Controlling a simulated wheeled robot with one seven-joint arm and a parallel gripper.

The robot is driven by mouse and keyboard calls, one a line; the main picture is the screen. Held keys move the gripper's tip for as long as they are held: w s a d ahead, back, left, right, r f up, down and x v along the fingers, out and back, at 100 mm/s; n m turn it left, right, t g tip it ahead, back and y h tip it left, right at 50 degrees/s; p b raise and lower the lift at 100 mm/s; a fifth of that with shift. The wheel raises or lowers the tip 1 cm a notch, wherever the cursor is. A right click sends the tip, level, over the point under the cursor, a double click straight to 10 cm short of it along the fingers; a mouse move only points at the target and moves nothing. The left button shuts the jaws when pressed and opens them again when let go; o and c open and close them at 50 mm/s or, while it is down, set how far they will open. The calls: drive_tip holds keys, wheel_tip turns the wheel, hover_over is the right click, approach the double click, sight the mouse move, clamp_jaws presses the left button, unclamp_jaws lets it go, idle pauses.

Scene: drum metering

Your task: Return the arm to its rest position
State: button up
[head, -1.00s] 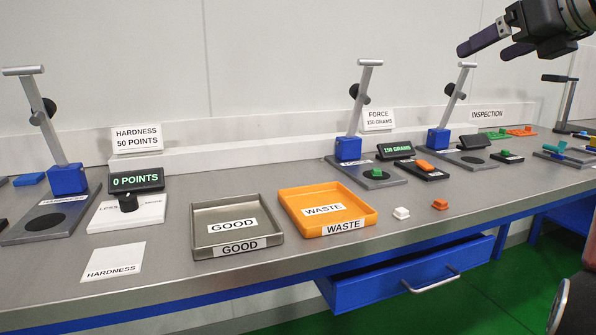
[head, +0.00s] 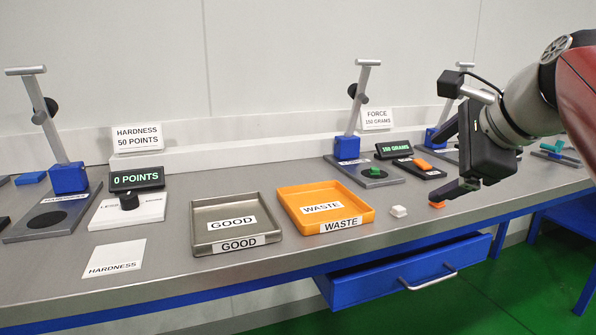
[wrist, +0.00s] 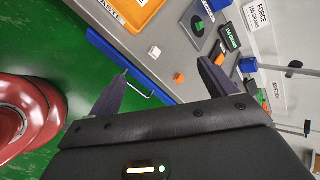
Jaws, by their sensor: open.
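My gripper (head: 452,162) is at the right of the head view, over the front part of the bench. Its two dark fingers are spread apart and nothing is between them. In the wrist view my gripper (wrist: 162,88) is also open and empty, with the bench beyond it. An orange block (head: 437,205) lies on the bench, partly hidden behind the lower finger. A white block (head: 399,211) lies to its left, apart from the finger.
The grey bench (head: 300,265) holds a GOOD tray (head: 199,240), an orange WASTE tray (head: 288,220), and a force station with a green piece (head: 374,171). A blue drawer (head: 350,290) stands open below the bench edge.

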drive_tip(key=s+a+f+n+g+h, duration=0.1)
drive_tip(key=s+a+f+n, duration=0.1)
drive_tip(key=s+f+n, duration=0.3)
drive_tip(key=s+a+f+n+g+h, duration=0.1)
drive_tip(key=s+f+n, duration=0.4)
drive_tip(key=f, duration=0.9)
drive_tip(key=s+a+f+n+g+h, duration=0.1)
drive_tip(key=s+a+f+n, duration=0.2)
drive_tip(key=f+n, duration=0.6)
drive_tip(key=s, duration=0.2)
drive_tip(key=shift+s+a+f+n+g, duration=0.25)
drive_tip(key=shift+s+n+g, duration=0.05)
drive_tip(key=shift+s+n, duration=0.1)
